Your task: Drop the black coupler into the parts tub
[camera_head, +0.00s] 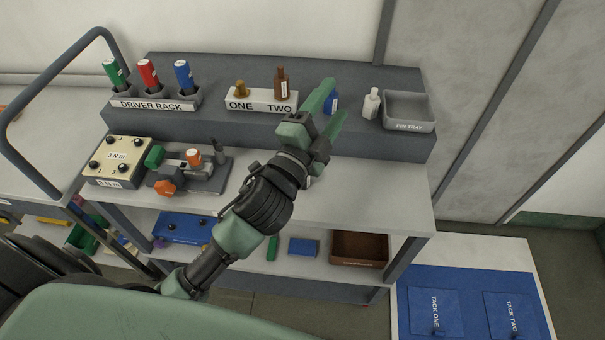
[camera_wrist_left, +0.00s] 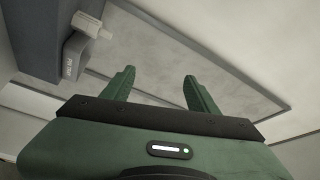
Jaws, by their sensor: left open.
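My left gripper (camera_head: 335,103) is open above the back ledge of the bench, in front of a small blue bottle in the head view. In the left wrist view its two green fingers (camera_wrist_left: 159,77) stand apart with nothing between them. A small dark upright piece (camera_head: 217,147) stands at the fixture on the bench; I cannot tell whether it is the black coupler. A brown open tub (camera_head: 358,262) sits on the lower shelf at the right; its label is too small to read, so I cannot confirm it as the parts tub. My right gripper is not in view.
The back ledge bears a driver rack (camera_head: 152,103), a ONE/TWO block (camera_head: 260,104), a white bottle (camera_head: 371,103) and a grey pin tray (camera_head: 408,126). A meter box (camera_head: 117,162) stands at the left. The bench top's right part is clear.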

